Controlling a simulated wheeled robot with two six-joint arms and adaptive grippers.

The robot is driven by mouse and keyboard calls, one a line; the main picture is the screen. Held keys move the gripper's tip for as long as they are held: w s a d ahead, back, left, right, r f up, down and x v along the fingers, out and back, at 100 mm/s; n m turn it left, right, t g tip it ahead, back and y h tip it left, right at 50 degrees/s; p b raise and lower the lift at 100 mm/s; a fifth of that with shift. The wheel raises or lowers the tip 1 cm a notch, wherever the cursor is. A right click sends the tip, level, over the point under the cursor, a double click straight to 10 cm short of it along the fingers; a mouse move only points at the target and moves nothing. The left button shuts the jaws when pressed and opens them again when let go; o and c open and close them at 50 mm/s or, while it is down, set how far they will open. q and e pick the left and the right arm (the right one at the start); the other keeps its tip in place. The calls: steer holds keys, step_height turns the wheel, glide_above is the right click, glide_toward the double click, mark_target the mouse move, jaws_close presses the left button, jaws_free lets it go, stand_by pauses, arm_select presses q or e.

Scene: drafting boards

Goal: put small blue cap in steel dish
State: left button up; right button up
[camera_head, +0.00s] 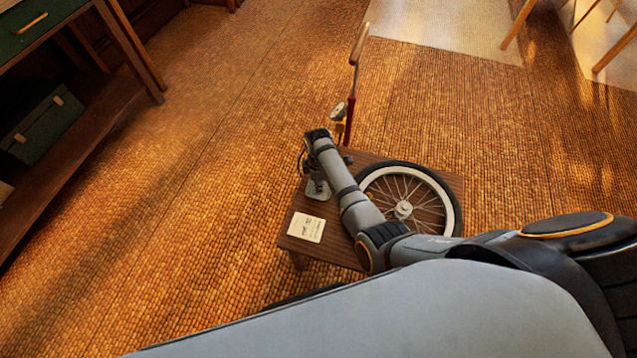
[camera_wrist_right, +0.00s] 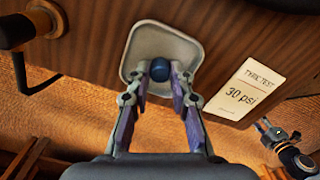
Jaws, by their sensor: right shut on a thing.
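The small blue cap (camera_wrist_right: 159,70) is a dark blue round piece between my right gripper's fingertips (camera_wrist_right: 158,84) in the right wrist view. The gripper is shut on it. The steel dish (camera_wrist_right: 160,38) is a pale, rounded-square shallow dish behind the cap. The cap overlaps its near part; I cannot tell whether they touch. In the head view, the dish (camera_head: 318,191) shows beside my right wrist, and the cap is hidden. Part of what looks like my left arm, with its small gripper (camera_wrist_right: 268,128), shows at the lower right of the wrist view, its jaws unclear.
The dish is on a small wooden table (camera_head: 338,250). A spoked wheel (camera_head: 404,209) lies on its right side and a white card (camera_head: 306,227) near its front left. A red pump (camera_head: 349,120) stands behind. A shelved bench (camera_head: 100,105) is at far left, with open floor between.

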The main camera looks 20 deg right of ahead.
steer(key=o, duration=0.8)
steer(key=shift+c, duration=0.2)
step_height(320, 180, up, 8)
steer(key=shift+f, duration=0.2)
